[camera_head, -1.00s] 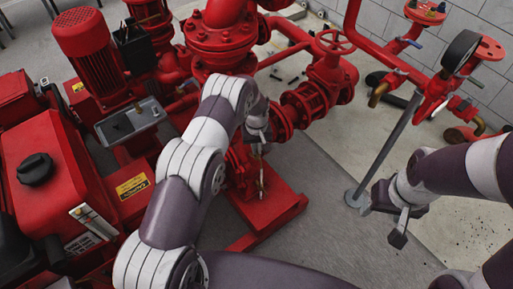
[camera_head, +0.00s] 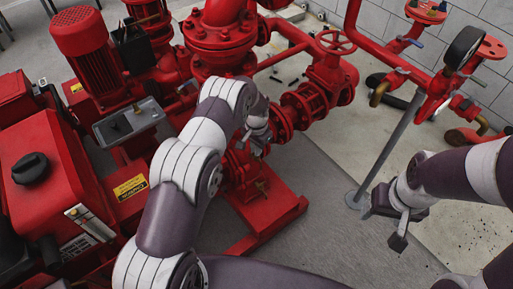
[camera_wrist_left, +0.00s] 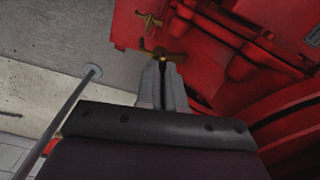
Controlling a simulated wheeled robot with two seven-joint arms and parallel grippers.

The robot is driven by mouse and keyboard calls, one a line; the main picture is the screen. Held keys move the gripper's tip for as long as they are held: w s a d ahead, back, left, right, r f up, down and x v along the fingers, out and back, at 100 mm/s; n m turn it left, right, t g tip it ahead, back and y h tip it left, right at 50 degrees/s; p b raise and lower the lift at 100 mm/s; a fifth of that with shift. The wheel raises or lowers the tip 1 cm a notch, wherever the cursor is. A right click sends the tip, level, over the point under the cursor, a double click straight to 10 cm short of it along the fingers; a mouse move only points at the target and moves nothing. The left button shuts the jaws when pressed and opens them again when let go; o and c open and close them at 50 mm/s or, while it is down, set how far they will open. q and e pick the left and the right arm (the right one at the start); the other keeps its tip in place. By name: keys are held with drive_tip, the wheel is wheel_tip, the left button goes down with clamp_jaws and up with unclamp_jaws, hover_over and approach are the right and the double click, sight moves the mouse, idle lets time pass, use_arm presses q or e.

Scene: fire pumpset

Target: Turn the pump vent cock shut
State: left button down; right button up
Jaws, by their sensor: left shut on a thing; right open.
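My left gripper (camera_wrist_left: 162,72) points at the pump's red casing in the left wrist view. Its fingers are shut on a small brass vent cock (camera_wrist_left: 162,54), whose handle arms spread to both sides at the fingertips. In the head view this gripper (camera_head: 258,146) is beside the red pump, partly hidden by my wrist. A second brass cock (camera_wrist_left: 150,20) shows beyond it in the wrist view, apart from the fingers. My right gripper (camera_head: 386,224) is open and empty over the floor at the right.
The red pump base (camera_head: 272,205) lies below my left gripper. A flanged valve with a red handwheel (camera_head: 334,42) stands to its right. A grey support post (camera_head: 388,150) and gauge (camera_head: 464,46) stand near my right arm. The red engine (camera_head: 60,170) fills the left.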

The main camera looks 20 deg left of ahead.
use_arm(q)
drive_tip(key=shift+s+f+m, duration=0.1)
drive_tip(key=shift+m, duration=0.9)
drive_tip(key=c, duration=1.3)
unclamp_jaws()
drive_tip(key=shift+o, duration=0.2)
wheel_tip(320, 180, up, 13)
drive_tip(key=p, duration=0.2)
drive_tip(key=shift+f, duration=0.1)
